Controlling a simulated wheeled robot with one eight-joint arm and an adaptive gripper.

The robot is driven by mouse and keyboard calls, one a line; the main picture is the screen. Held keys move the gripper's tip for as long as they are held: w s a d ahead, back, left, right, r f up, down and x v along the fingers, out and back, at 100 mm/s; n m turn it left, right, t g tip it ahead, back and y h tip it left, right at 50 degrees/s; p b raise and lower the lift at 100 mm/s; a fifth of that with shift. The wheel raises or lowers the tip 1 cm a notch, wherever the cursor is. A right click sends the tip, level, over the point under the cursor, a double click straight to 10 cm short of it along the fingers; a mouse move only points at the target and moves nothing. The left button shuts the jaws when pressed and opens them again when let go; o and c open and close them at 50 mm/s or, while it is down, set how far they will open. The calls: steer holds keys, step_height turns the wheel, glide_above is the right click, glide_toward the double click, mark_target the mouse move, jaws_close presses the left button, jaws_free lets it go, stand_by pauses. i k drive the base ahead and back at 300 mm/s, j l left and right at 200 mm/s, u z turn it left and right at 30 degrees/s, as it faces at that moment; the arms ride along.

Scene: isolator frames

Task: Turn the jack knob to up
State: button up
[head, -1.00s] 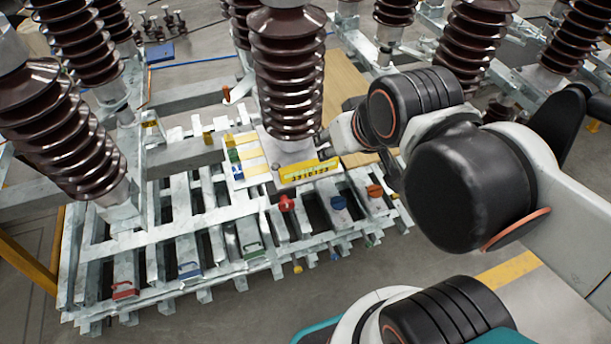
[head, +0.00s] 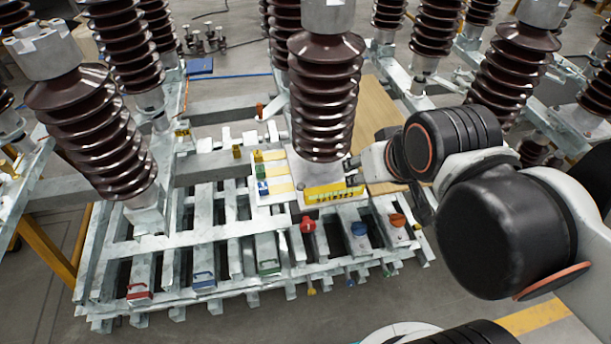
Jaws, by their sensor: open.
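A red knob (head: 308,225), a blue knob (head: 359,229) and an orange knob (head: 397,220) sit on the front ends of grey boxes in the metal frame. I cannot tell which is the jack knob, or read its setting. My gripper (head: 356,170) is small and partly hidden at the end of my arm, right beside the base of the middle brown insulator. It is open, above and behind the knobs and apart from them. No object shows in it.
Tall brown insulators (head: 325,95) stand close around my arm. A yellow label (head: 333,193) lies behind the knobs. A wooden board (head: 377,115) lies behind. Open floor shows in front.

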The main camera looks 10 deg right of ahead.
mark_target(307, 225)
steer(key=k+l, duration=0.35)
steer(key=k, duration=0.2)
steer(key=k+l, duration=0.35)
steer(key=k, duration=0.15)
steer(key=k+l, duration=0.35)
steer(key=k, duration=0.2)
steer(key=l+u, duration=0.05)
